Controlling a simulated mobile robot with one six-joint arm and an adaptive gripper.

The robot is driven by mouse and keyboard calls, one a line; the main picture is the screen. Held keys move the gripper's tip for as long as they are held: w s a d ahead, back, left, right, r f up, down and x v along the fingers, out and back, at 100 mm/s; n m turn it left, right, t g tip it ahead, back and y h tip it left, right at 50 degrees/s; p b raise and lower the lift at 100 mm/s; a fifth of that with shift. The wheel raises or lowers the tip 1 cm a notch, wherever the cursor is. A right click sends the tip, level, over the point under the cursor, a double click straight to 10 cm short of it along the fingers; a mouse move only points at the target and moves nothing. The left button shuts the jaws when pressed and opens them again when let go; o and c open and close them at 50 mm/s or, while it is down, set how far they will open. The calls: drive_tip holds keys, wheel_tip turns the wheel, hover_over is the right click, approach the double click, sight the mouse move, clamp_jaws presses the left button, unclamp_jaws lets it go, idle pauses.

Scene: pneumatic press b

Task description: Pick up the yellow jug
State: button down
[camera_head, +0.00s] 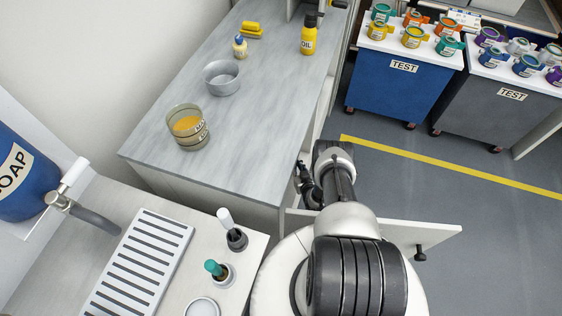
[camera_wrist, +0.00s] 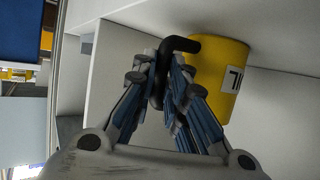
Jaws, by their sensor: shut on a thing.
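The yellow jug (camera_wrist: 219,78) shows in the wrist view, with a black handle (camera_wrist: 180,45) and a white label partly cut by its edge. It is beside white panels, apparently inside a cabinet. My gripper (camera_wrist: 168,82) is shut on the black handle, with its fingers around it. Whether the jug touches the surface beneath it I cannot tell. In the head view my gripper (camera_head: 308,188) is low beside the counter's right side, partly hidden by my arm. The jug does not show in that view.
A white open door (camera_head: 420,236) with a black knob stands right of my arm. The grey counter (camera_head: 245,140) holds a yellow oil bottle (camera_head: 309,36), a metal bowl (camera_head: 221,78) and a glass container (camera_head: 187,127). Floor to the right is clear up to the carts (camera_head: 404,85).

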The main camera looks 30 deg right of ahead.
drive_tip(key=shift+w+r, duration=0.1)
idle(0.6)
wheel_tip(320, 180, up, 20)
drive_tip(key=p, duration=0.8)
drive_tip(key=shift+p, duration=0.4)
